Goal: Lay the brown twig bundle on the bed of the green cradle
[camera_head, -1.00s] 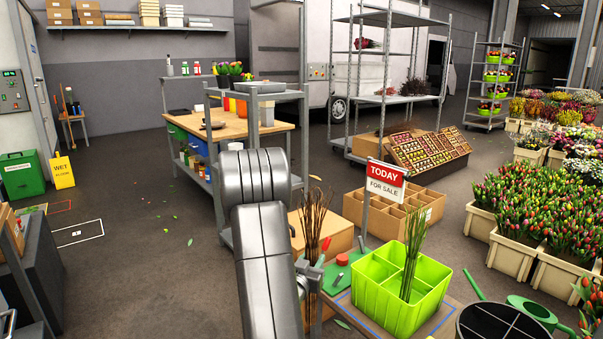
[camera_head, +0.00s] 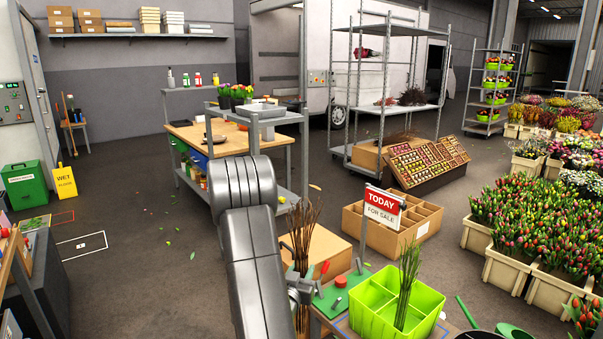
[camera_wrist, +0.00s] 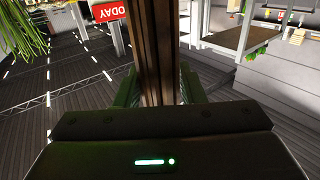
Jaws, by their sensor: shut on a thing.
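The brown twig bundle (camera_head: 301,236) stands roughly upright in the head view, between my arm and the green table items. My gripper (camera_head: 302,287) is shut around its lower part. The wrist view shows the brown stems (camera_wrist: 152,45) between the green finger pads of my gripper (camera_wrist: 157,88). A flat dark green piece (camera_head: 345,294), with a red round part on it, lies just right of my gripper; it may be the green cradle, but its bed cannot be made out. The twigs' lower ends are partly hidden by my gripper.
A lime green divided crate (camera_head: 425,312) with upright green stems stands right of the dark green piece. A red "TODAY" sign (camera_head: 382,207) rises behind it. Cardboard boxes (camera_head: 328,252) sit behind the twigs. Open floor lies to the left.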

